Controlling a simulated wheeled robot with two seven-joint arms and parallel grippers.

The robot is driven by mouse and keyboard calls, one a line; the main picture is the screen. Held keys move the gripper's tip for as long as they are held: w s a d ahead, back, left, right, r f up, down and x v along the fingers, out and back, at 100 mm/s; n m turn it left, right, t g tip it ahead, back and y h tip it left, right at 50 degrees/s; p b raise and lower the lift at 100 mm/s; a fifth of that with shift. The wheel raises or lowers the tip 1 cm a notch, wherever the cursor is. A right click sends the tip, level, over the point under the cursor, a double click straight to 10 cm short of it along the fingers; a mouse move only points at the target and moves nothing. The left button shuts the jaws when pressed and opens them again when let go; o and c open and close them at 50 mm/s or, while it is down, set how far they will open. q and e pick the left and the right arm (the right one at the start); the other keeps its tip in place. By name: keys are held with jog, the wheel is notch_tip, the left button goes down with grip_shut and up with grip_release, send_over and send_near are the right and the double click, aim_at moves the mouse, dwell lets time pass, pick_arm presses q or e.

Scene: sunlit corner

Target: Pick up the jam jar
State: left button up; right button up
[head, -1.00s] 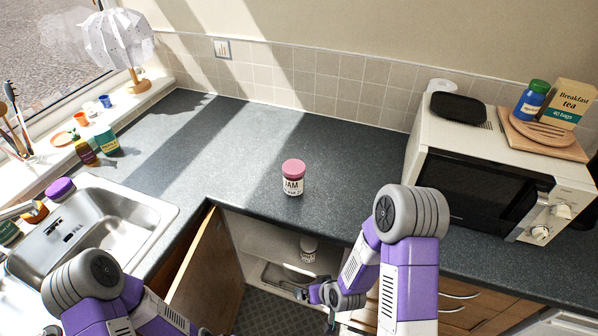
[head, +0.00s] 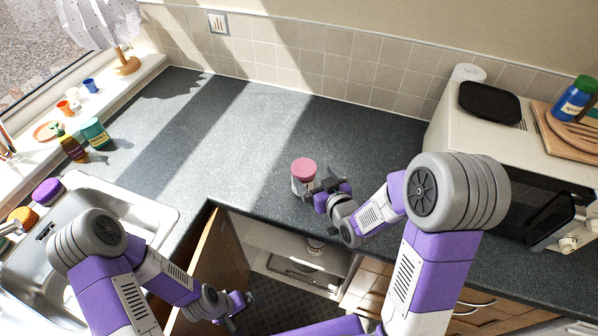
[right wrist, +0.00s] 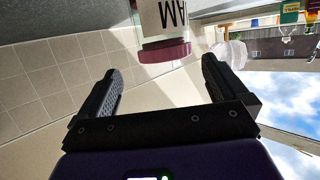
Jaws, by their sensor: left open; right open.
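The jam jar (head: 298,185), with a pink lid and a white label, stands upright on the dark worktop (head: 240,140) near its front edge. My right gripper (head: 322,190) is just right of the jar at about its height, open and empty. In the right wrist view, the jar (right wrist: 161,20) appears upside down, just beyond and between the spread fingertips (right wrist: 160,70). The gripper hides the jar's lower right side in the head view. My left gripper (head: 240,306) is open and empty, low in front of the cupboard.
A microwave (head: 470,130) stands to the right, with a black dish (head: 490,102) and a wooden board on top. The sink (head: 125,200) is at the left. The worktop behind the jar is clear.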

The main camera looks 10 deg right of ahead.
aim_at(304, 167)
jog(key=shift+x, duration=0.9)
jog(key=shift+w+a+f, duration=0.15)
jog(key=shift+w+a, duration=0.1)
jog(key=shift+a, duration=0.05)
jog(key=shift+x, duration=2.25)
jog(key=shift+s+a+f, duration=0.1)
jog(key=shift+f, duration=0.05)
jog(key=c, duration=1.6)
